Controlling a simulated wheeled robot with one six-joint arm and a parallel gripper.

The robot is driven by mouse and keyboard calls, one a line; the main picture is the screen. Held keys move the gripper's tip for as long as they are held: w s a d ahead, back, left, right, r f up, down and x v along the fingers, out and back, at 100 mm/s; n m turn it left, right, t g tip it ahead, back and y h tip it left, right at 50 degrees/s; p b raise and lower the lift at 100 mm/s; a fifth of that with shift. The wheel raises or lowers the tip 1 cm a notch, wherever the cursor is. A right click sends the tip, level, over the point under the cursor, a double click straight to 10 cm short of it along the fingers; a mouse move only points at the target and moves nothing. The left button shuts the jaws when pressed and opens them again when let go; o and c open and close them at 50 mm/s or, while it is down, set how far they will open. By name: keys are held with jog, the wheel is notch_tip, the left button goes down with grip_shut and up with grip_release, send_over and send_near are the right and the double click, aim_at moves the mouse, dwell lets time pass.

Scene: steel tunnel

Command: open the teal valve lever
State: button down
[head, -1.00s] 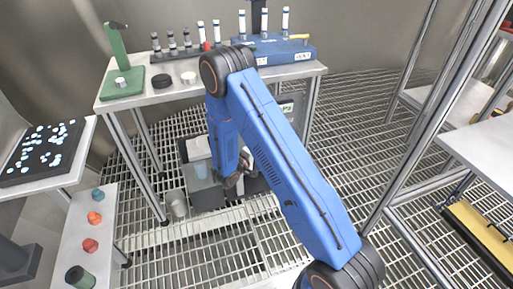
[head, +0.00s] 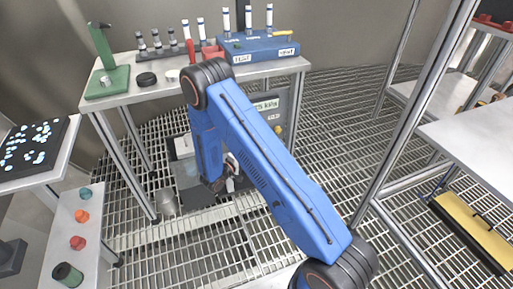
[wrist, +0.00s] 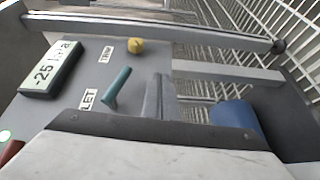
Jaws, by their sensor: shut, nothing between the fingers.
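The teal valve lever (wrist: 117,88) stands out from a grey panel (wrist: 70,107) in the wrist view. It slants up and to the right, beside a label partly cut off to "LET". My gripper (wrist: 160,95) is shut and empty, with its grey fingers just right of the lever and a small gap showing between them in the picture. In the head view my gripper (head: 231,172) is low, in front of the panel, partly behind my blue arm. The lever is hidden there.
A workbench (head: 125,93) stands above, a shelf rack (head: 470,135) at right, and grated floor around.

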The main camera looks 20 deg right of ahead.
jog(key=f+v, duration=0.1)
jog(key=v, duration=0.8)
jog(key=shift+a+f, duration=0.2)
jog(key=shift+a, duration=0.05)
jog(key=shift+s, duration=0.1)
